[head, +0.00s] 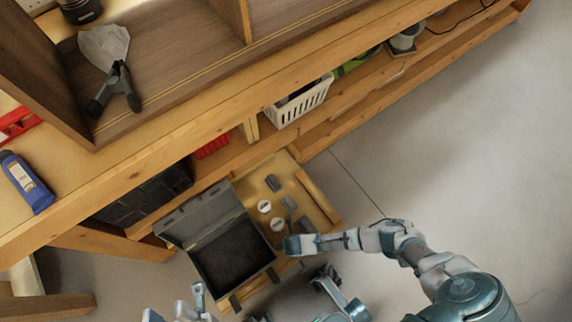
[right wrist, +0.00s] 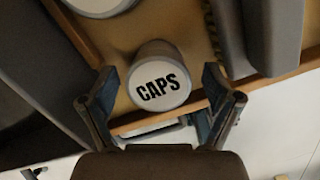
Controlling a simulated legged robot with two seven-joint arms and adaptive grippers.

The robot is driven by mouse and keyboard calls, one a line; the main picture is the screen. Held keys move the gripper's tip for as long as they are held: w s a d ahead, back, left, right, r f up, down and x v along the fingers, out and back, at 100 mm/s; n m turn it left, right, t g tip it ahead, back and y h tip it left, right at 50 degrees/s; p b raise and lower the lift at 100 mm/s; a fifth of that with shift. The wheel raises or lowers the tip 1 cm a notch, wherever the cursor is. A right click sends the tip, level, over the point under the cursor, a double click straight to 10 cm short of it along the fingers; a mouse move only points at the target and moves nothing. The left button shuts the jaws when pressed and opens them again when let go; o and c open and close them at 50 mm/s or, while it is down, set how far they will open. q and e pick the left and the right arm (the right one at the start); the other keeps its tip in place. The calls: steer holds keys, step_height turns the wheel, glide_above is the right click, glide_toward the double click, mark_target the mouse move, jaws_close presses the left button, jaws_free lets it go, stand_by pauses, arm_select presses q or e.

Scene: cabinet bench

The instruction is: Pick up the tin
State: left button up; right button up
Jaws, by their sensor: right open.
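A round tin with a white lid (head: 278,224) stands in the open drawer. In the right wrist view its lid reads CAPS (right wrist: 160,86). A second white-lidded tin (head: 264,206) stands just beyond it and is partly cut off in the right wrist view (right wrist: 98,5). My right gripper (head: 300,244) is over the near part of the drawer, close to the CAPS tin. Its open fingers (right wrist: 166,98) are on either side of the tin's near part, with visible gaps. My left gripper (head: 198,293) is low at the picture's bottom, away from the tins; its jaw opening is unclear.
An open grey case (head: 232,255) lies left of the tins. Small grey blocks (head: 289,202) sit right of them. The drawer's wooden wall (head: 316,196) borders the space. A white basket (head: 300,103) is on the shelf behind. Open floor (head: 440,150) lies to the right.

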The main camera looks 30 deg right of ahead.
steer(key=shift+f, duration=0.3)
steer(key=shift+w+r, duration=0.2)
steer(key=shift+s, duration=0.1)
steer(key=c, duration=1.3)
